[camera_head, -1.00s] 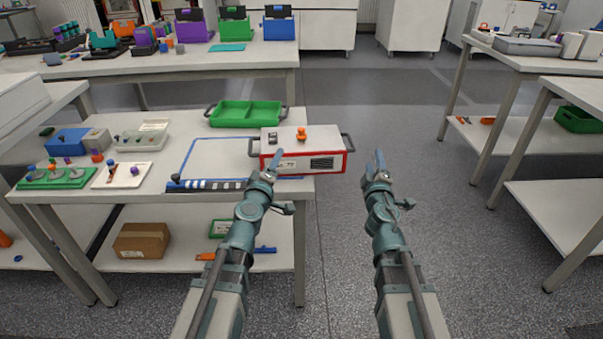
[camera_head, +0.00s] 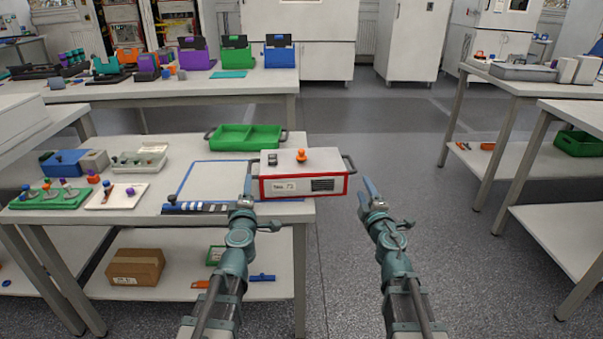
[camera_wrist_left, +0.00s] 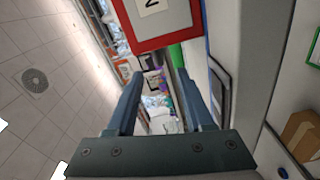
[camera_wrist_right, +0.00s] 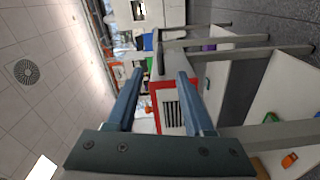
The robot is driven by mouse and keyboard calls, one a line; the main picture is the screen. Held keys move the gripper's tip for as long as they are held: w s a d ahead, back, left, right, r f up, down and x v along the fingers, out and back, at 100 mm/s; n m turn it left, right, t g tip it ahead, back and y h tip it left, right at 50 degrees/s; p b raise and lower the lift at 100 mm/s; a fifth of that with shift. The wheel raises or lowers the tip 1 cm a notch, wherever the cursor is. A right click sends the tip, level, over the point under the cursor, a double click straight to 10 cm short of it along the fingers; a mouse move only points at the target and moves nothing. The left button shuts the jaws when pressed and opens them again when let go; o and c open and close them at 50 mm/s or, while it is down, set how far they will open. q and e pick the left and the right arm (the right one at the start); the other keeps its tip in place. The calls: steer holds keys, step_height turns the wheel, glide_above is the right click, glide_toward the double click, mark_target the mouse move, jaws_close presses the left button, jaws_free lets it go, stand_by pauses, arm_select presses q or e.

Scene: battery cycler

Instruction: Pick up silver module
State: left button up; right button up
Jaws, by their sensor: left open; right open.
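The silver module (camera_head: 303,185) is a box with a pale top, a red-edged front, a label, a dark vent grille, an orange knob and a dark handle on each side. It sits at the right front corner of the near table. My left gripper (camera_head: 247,190) is open and empty, in front of the module's left end. My right gripper (camera_head: 367,192) is open and empty, just right of the right handle (camera_head: 349,164). The module's red front also shows in the left wrist view (camera_wrist_left: 163,41) and between the fingers in the right wrist view (camera_wrist_right: 153,95).
On the near table (camera_head: 150,204) are a blue-outlined mat (camera_head: 218,178), a green tray (camera_head: 243,136), a strip of dark and light blocks (camera_head: 205,208) and small part trays further left. A cardboard box (camera_head: 136,267) is on the lower shelf. The floor right of the module is clear.

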mark_target(251, 161)
arm_select(q)
steer(key=w, duration=0.4)
steer(key=w+a, duration=0.1)
steer(key=w, duration=0.7)
steer(key=shift+w+a, duration=0.15)
arm_select(e)
steer(key=w, duration=0.4)
steer(key=w+a, duration=0.1)
steer(key=w, duration=0.7)
steer(key=shift+w+a, duration=0.15)
steer(key=shift+a, duration=0.05)
arm_select(q)
steer(key=shift+c, duration=0.3)
arm_select(e)
steer(key=shift+c, duration=0.3)
arm_select(q)
jaws_close()
arm_select(e)
jaws_close()
